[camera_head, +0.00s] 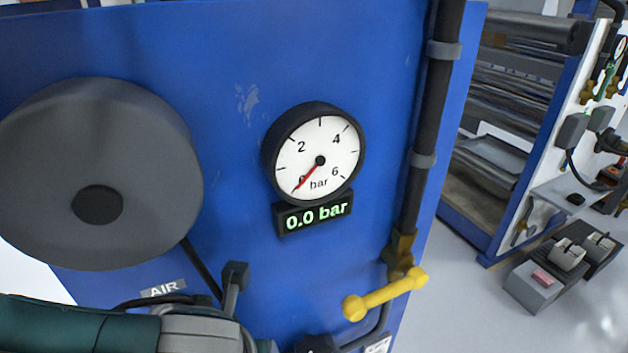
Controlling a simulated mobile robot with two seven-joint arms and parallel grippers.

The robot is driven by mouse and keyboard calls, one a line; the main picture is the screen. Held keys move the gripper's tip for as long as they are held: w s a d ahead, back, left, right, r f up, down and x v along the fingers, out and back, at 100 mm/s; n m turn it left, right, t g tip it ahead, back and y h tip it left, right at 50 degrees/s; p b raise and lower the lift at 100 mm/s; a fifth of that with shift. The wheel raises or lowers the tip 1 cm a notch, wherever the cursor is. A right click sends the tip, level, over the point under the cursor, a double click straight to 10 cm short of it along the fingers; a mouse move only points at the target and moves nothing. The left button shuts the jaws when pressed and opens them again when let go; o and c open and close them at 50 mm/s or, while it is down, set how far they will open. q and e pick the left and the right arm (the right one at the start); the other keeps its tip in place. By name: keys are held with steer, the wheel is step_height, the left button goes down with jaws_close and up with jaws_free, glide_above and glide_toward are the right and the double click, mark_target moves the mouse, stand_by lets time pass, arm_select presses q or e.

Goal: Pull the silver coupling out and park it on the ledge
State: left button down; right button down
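I cannot make out a silver coupling in the head view. My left arm (75,325), teal and grey, comes in at the bottom left, in front of the blue machine panel (390,60). Its fingers cannot be made out. A dark part (318,344) is cut off by the bottom edge, just right of the arm; I cannot tell whether it is a fitting or my gripper. A yellow valve lever (385,295) crosses the lower end of the black pipe (430,130). The gauge (315,155) points to 0 and the display (315,215) reads 0.0 bar. My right gripper is out of view.
A large dark grey drum (95,150) sticks out at the left, with an AIR label (163,288) below it. At the right, a grey shelf (562,193) is on another machine's panel. Grey boxes (533,286) stand below it. Pale floor (450,310) lies open between.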

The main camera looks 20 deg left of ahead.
arm_select(q)
steer(key=shift+f, duration=0.5)
stand_by(0.3)
steer(key=shift+c, duration=2.1)
jaws_free()
steer(key=shift+r, duration=0.1)
